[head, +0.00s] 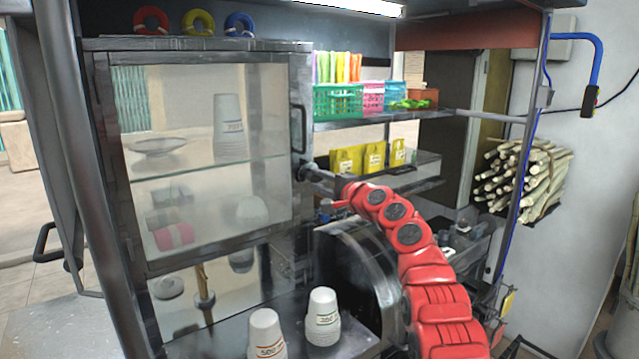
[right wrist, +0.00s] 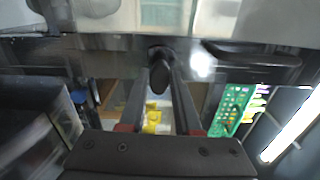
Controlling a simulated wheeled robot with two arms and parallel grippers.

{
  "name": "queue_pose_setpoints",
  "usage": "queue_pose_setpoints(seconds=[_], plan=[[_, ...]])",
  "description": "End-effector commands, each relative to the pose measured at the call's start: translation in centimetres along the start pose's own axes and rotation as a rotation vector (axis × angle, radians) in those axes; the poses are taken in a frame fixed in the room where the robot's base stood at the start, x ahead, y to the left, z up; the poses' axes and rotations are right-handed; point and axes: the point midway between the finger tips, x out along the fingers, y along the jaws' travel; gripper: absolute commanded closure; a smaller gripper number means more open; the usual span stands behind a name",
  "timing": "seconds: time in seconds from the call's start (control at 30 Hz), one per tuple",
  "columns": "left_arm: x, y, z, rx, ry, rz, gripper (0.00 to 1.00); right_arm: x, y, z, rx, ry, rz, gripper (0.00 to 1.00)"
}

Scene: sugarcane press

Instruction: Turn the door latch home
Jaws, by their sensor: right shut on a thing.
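The door latch is a small dark knob (right wrist: 160,72) on the cabinet door's frame. It sits between the fingers of my right gripper (right wrist: 161,88) in the right wrist view. In the head view my right gripper (head: 314,174) reaches the right edge of the glass-fronted door (head: 205,165), just below its dark handle (head: 298,128). It is shut on the latch, and the fingers hide most of it there. The door looks closed, lying flush with its frame. I cannot tell the latch's exact angle. My left gripper is not in view.
Stacks of paper cups (head: 323,318) stand on the counter below. Green (head: 338,101) and pink baskets stand on a shelf to the right, above yellow packets (head: 375,157). A dark round machine part (head: 355,270) is close under my right arm. Coloured rings (head: 198,22) lie on top of the cabinet.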

Motion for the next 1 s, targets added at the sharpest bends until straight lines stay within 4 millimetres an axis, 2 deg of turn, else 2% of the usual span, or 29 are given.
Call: queue_pose_setpoints(seconds=[0.67, 0.7, 0.83, 1.0], plan=[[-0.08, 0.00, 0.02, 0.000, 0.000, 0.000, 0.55, 0.03, 0.21, 0.05, -0.059, -0.002, 0.003, 1.00], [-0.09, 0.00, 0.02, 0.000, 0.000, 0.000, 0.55, 0.03, 0.21, 0.05, -0.058, -0.002, 0.003, 0.63], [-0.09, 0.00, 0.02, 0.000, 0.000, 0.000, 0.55, 0.03, 0.16, 0.04, -0.058, -0.001, 0.002, 0.39], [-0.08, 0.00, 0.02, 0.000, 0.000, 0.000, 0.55, 0.02, 0.11, 0.03, -0.058, -0.001, 0.001, 0.38]])
